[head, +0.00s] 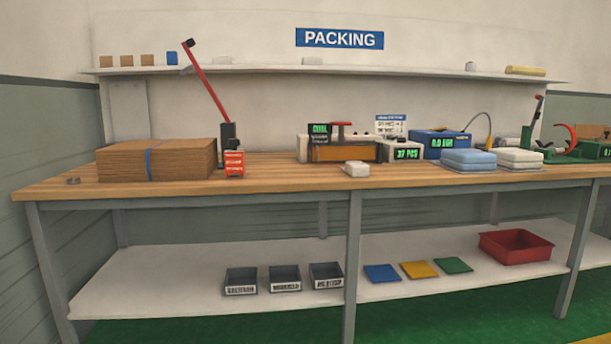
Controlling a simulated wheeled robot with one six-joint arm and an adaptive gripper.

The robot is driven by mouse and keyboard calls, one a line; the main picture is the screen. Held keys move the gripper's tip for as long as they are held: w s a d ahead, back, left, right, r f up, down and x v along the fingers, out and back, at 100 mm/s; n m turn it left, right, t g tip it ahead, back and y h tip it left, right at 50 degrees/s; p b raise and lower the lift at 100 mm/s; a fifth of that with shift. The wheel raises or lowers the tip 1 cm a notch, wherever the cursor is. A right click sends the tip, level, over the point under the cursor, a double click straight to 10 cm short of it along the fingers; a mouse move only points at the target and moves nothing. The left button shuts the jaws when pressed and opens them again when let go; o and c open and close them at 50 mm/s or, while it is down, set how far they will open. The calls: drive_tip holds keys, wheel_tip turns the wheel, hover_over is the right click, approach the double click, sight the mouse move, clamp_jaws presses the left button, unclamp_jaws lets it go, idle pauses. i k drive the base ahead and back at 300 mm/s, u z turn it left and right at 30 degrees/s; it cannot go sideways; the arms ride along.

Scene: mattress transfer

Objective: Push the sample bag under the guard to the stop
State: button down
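A small whitish bag-like item (355,168), which looks like the sample bag, lies on the wooden bench top. It is just in front of a bench machine (303,149) with a green-lit display and a red handle on top. An amber panel (343,153), which looks like the guard, spans the machine's front. The bag lies outside, before the panel's right part; I cannot tell if they touch. The stop is not distinguishable from here. My gripper is not in view.
A strapped cardboard stack (157,160) and a red lever tool (228,132) stand left. A counter (405,150), a blue device (441,142) and blue (468,160) and white (519,158) padded stacks stand right. The bench's front strip (300,177) is mostly clear.

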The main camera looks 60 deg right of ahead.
sight(353, 168)
drive_tip(key=u, duration=0.1)
drive_tip(key=i, duration=0.55)
drive_tip(key=z, duration=0.9)
drive_tip(key=i, duration=1.15)
drive_tip(key=z, duration=1.1)
